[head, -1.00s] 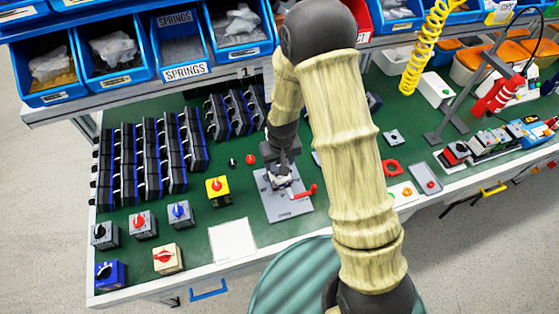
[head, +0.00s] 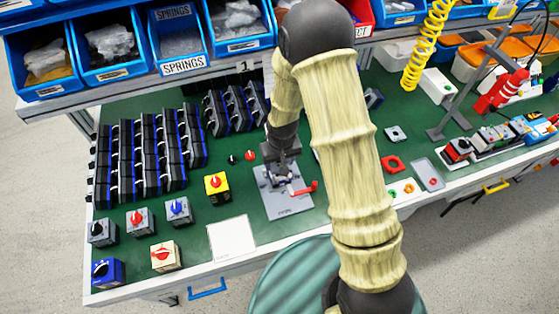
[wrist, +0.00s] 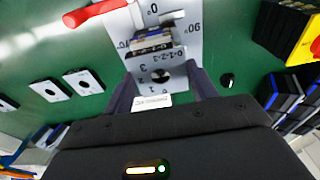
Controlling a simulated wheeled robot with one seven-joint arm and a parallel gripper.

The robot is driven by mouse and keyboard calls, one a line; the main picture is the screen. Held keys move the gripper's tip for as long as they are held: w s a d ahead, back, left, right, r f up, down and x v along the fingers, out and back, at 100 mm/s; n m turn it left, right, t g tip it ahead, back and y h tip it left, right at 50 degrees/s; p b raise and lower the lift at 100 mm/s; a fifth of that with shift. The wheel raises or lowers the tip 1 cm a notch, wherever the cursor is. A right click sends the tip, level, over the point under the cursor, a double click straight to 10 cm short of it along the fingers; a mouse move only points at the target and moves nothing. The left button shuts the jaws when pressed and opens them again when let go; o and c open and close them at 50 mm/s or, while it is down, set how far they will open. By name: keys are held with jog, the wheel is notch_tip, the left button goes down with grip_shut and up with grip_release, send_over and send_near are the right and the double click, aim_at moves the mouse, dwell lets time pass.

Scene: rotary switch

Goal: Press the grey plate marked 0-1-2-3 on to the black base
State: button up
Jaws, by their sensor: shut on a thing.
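The grey plate (wrist: 174,77) shows in the wrist view, with a dark round hole, printed digits and a 0-1-2-3 marking at its far edge. My gripper (wrist: 161,74) is shut on this plate, a finger at each side. Just beyond it, a dark, layered block (wrist: 151,42), which looks like the black base, sits in the grey fixture (wrist: 186,28). The plate partly overlaps it in view; I cannot tell whether they touch. In the head view, my gripper (head: 281,160) is over the fixture (head: 292,208) and hides most of the held plate.
A red lever (head: 305,188) sticks out on the fixture's right. A yellow switch box (head: 217,185) stands to the left, with rows of black switches (head: 140,155) behind. A white sheet (head: 232,239) lies in front. A red square ring (head: 390,164) lies at the right.

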jog(key=shift+f+b, duration=0.5)
jog(key=shift+f, duration=0.3)
jog(key=o, duration=1.1)
jog(key=shift+c, duration=0.2)
jog(key=shift+r, duration=0.2)
notch_tip(320, 180, up, 17)
jog(key=s, duration=0.2)
jog(key=shift+d+b, duration=0.3)
jog(key=shift+b, duration=0.15)
jog(key=s+d+r+m+t, duration=0.1)
jog(key=s+d+m, duration=0.2)
jog(key=s+d, duration=0.7)
jog(key=d, duration=0.3)
jog(key=shift+s+r, duration=0.15)
jog(key=shift+s, duration=0.05)
